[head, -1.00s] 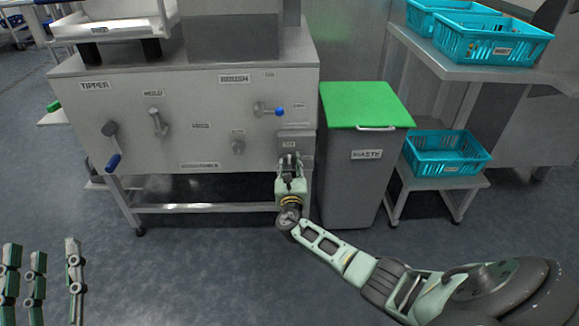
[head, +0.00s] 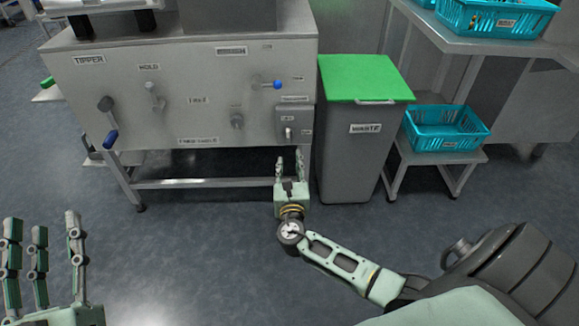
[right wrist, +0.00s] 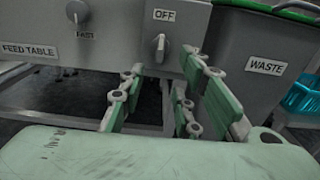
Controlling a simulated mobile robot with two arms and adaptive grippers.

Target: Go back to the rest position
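My right gripper (head: 289,163) is in front of the machine's lower right corner in the head view. Its fingers are apart with nothing between them, pointing toward the machine. That knob also shows in the head view (head: 288,133), above the fingertips. My left gripper (head: 45,228) is at the lower left of the head view, fingers pointing up, spread and empty, over bare floor.
The grey machine (head: 195,105) has levers and knobs on its front. A grey waste bin (head: 350,160) with a green lid stands right of my right gripper. Teal crates (head: 443,132) sit on metal stands farther right. The floor between my arms is clear.

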